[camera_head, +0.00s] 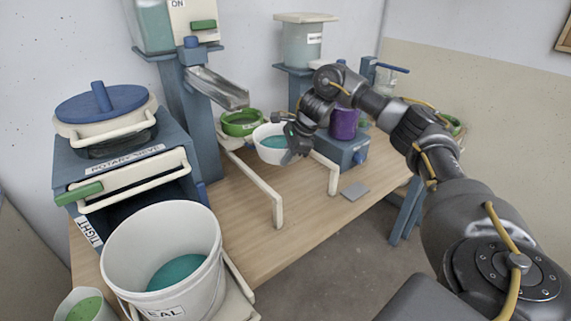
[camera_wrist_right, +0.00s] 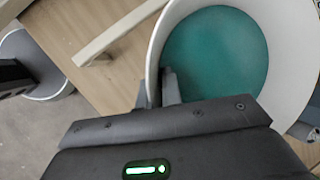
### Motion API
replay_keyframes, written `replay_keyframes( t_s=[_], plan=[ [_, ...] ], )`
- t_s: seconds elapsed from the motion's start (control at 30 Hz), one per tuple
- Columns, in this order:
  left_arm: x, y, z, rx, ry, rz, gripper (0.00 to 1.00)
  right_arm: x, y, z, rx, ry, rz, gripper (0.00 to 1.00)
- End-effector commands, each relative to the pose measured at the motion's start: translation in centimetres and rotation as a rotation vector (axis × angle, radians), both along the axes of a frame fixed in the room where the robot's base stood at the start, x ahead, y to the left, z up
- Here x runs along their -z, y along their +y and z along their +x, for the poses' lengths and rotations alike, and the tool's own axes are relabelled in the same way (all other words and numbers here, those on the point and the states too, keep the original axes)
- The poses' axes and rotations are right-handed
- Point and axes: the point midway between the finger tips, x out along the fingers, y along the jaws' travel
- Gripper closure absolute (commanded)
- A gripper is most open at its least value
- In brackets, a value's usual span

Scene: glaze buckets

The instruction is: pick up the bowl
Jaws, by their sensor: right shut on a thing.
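The white bowl (camera_head: 267,153) with teal glaze inside is at the middle of the head view, beside the green bowl (camera_head: 241,123). In the right wrist view the bowl (camera_wrist_right: 283,62) fills the upper right, its teal content plain. My right gripper (camera_head: 290,143) is at the bowl's right side, shut on its rim. In the right wrist view one finger of the gripper (camera_wrist_right: 170,88) shows inside the wall. Whether the bowl touches the support under it cannot be told. My left gripper is not in view.
A large white bucket (camera_head: 122,262) with teal glaze stands at the front left. The rotary sieve machine (camera_head: 128,165) is behind it. A metal chute (camera_head: 217,88) slopes above the green bowl. A purple container (camera_head: 344,124) stands right of my gripper.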

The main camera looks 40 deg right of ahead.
Motion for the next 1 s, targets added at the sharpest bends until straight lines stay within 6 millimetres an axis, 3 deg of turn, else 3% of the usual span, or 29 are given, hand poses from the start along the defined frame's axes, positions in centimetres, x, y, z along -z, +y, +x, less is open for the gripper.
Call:
replay_keyframes(
  t_s=[0.1,0.4,1.0],
  plan=[
    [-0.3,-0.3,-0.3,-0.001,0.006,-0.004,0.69,-1.3,0.0,0.1,0.001,-0.006,0.000,1.00],
    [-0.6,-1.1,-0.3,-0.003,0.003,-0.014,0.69,-2.7,0.0,0.1,0.000,-0.005,0.000,1.00],
    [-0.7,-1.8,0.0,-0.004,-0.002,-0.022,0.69,-3.2,0.0,0.1,0.000,-0.004,0.001,1.00]
  ],
)
